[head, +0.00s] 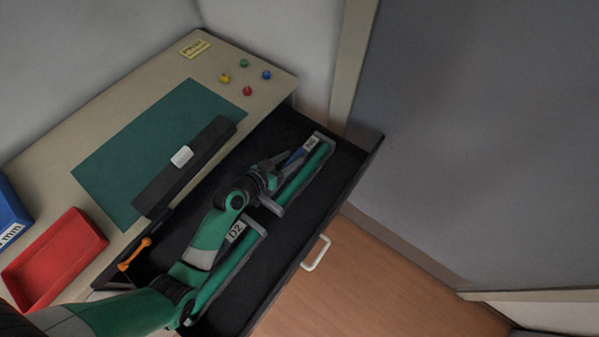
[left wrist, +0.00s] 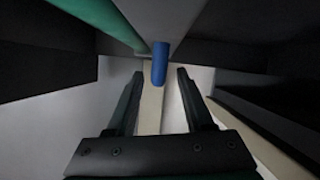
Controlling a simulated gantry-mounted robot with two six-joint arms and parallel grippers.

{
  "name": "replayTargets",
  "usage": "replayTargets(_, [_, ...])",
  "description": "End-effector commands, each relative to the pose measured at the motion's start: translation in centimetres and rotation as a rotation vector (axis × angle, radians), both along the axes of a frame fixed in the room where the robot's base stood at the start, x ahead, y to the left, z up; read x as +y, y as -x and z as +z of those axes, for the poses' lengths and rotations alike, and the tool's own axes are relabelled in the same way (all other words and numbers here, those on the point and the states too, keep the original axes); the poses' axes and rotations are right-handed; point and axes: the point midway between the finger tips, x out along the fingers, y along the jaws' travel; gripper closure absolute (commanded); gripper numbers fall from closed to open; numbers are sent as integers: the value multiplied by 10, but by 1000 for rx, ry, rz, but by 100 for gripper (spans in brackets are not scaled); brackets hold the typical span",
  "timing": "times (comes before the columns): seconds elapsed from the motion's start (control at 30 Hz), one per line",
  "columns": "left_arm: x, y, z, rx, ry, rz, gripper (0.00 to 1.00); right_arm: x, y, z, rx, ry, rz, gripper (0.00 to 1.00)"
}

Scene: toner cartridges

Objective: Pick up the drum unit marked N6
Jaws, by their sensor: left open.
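The drum unit marked N6 (head: 308,170) lies in the open drawer at its far end, a green roller in a grey frame. Its small label seems to read N6. A second drum unit, marked D2 (head: 238,255), lies nearer in the same drawer, partly hidden by my left arm. My left gripper (head: 286,160) is open beside the N6 unit's labelled end. A blue part (head: 297,155) shows at its fingers. In the left wrist view the blue part (left wrist: 159,62) appears between and beyond the open fingertips, beside a green roller (left wrist: 100,22). Contact cannot be told.
The dark drawer (head: 262,296) has a white handle (head: 315,254). On the desk are a black bar (head: 160,190), a green mat (head: 130,140), a red tray (head: 85,235), a blue box (head: 8,205) and several coloured pegs (head: 247,91). An orange tool (head: 134,254) lies near the drawer's left end.

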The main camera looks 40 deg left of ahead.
Motion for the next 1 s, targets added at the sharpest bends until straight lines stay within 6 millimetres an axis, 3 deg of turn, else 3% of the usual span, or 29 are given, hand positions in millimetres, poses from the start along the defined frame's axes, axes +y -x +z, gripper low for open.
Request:
replayTargets(0.27, [0,-8,-3,0,0,0,48,0,0,-2,0,0,0,50])
replayTargets(0.57, [0,-7,-3,0,0,0,98,0,0,-2,0,0,0,50])
replayTargets(0.6, [0,-7,-3,0,0,0,100,0,0,-2,0,0,0,50])
replayTargets(1.0, [0,-7,-3,0,-1,0,100,0,0,-2,0,0,0,50])
